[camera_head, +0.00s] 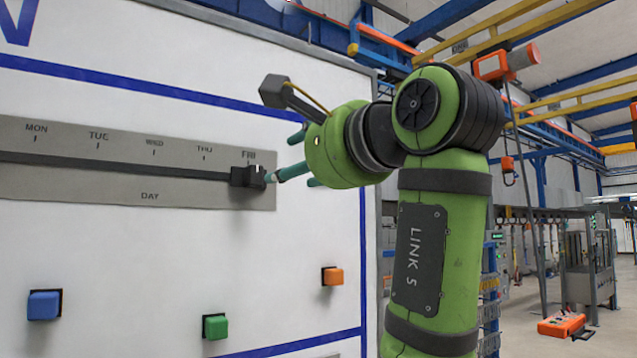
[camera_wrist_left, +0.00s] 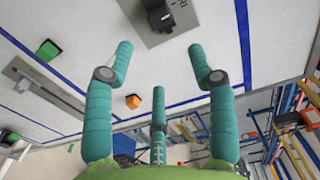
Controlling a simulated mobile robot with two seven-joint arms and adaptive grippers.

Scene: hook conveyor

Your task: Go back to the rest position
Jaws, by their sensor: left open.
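The day slider's black knob (camera_head: 247,176) stands at FRI, the right end of its slot on the grey plate (camera_head: 150,187). My left gripper (camera_head: 283,160) has teal fingers and is just right of the knob; one fingertip overlaps the knob's edge in the head view. In the left wrist view, the gripper (camera_wrist_left: 160,62) is open, its fingers spread with nothing between them. The knob (camera_wrist_left: 160,17) shows there beyond the fingertips, with white panel between. My right gripper is not in view.
The white panel (camera_head: 90,250) carries a blue button (camera_head: 44,305), a green button (camera_head: 215,327) and an orange button (camera_head: 332,276) below the slider. Overhead rails hold an orange hoist (camera_head: 505,62).

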